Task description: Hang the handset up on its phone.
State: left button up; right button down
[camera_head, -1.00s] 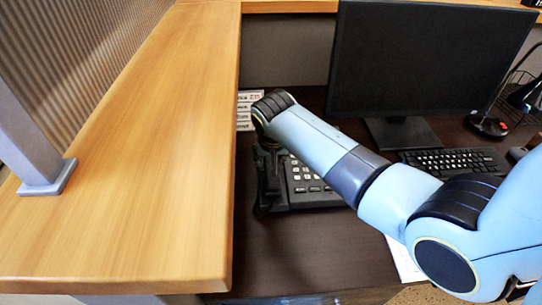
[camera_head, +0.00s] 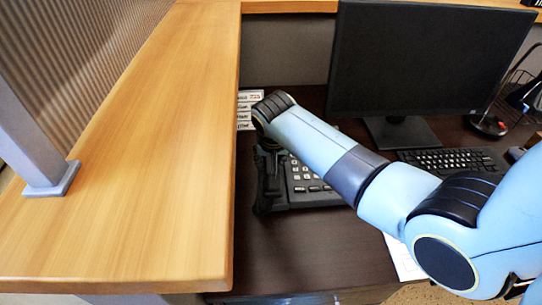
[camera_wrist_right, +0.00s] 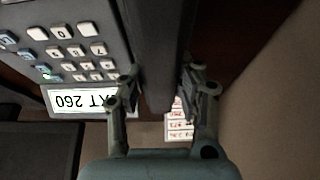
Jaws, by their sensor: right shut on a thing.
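The desk phone (camera_head: 312,188) is dark with grey keys and sits on the dark desk beside the wooden counter. In the right wrist view the phone (camera_wrist_right: 68,42) fills the upper left, with a white extension label below its keys. My right gripper (camera_wrist_right: 160,88) is shut on the black handset (camera_wrist_right: 160,40), which runs along the side of the keypad. In the head view my right gripper (camera_head: 268,160) points down at the phone's left side, and the handset (camera_head: 270,200) shows partly below it. Whether the handset touches the cradle cannot be told. My left gripper is out of view.
The raised wooden counter (camera_head: 150,150) stands close on the left. A monitor (camera_head: 420,70) and keyboard (camera_head: 455,160) are to the right. Small white label strips (camera_head: 247,108) are behind the phone. The desk in front of the phone (camera_head: 290,245) is clear.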

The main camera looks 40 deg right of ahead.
jog(key=shift+r+p, duration=0.1)
jog(key=shift+p, duration=0.2)
dwell(0.4)
jog(key=shift+f, duration=0.4)
dwell(0.6)
jog(key=c, duration=0.8)
grip_release()
jog(key=shift+c, duration=0.2)
notch_tip(320, 180, up, 8)
jog(key=p, duration=0.8)
